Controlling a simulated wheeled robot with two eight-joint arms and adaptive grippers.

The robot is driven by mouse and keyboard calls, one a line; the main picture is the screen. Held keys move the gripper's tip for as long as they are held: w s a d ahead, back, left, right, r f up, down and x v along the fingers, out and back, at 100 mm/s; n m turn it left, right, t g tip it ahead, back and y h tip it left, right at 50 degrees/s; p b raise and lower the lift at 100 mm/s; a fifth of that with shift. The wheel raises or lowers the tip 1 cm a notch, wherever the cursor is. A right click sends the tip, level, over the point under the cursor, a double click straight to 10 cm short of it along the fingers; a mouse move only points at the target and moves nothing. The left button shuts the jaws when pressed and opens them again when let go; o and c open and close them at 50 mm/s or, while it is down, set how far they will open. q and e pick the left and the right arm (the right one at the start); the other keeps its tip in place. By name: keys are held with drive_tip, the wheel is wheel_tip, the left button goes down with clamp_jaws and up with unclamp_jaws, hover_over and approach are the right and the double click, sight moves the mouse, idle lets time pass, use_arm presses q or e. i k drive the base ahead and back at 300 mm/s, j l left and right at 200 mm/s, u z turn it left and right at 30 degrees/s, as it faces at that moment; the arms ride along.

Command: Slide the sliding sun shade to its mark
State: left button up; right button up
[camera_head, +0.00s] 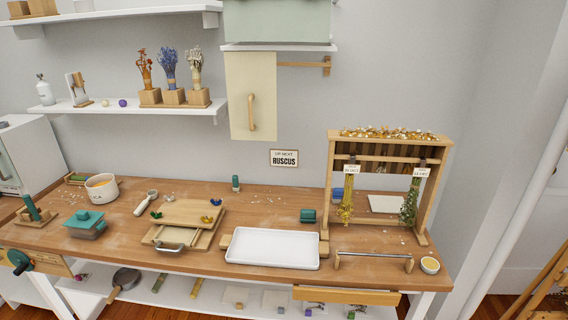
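The sun shade looks to be the cream panel (240,105) hanging on the back wall under a shelf. It has a vertical wooden handle (252,112) near its right side. A wooden rail (300,64) runs right from the panel's upper part and ends at a wooden bracket (326,66). The panel is at the left of the visible rail, and bare wall shows below the rail. I cannot make out a separate mark. Neither of my grippers shows in this view.
Below the shade, the wooden workbench (290,208) holds a white tray (273,248), a wooden press (190,213) and a drying rack (335,185) with hanging bunches. A pale green box (277,20) is above the shade. A shelf with dried flowers (170,72) is left of it.

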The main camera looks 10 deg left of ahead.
sight(251, 76)
drive_tip(key=l+u, duration=0.1)
drive_tip(key=u, duration=0.4)
drive_tip(key=l+u, duration=0.45)
drive_tip(key=l, duration=0.35)
drive_tip(key=l+u, duration=0.45)
drive_tip(key=l, duration=0.95)
drive_tip(key=k+l, duration=0.15)
drive_tip(key=l, duration=0.35)
drive_tip(key=l+u, duration=0.1)
drive_tip(key=l, duration=0.45)
drive_tip(key=k+l, duration=0.15)
drive_tip(key=l, duration=0.35)
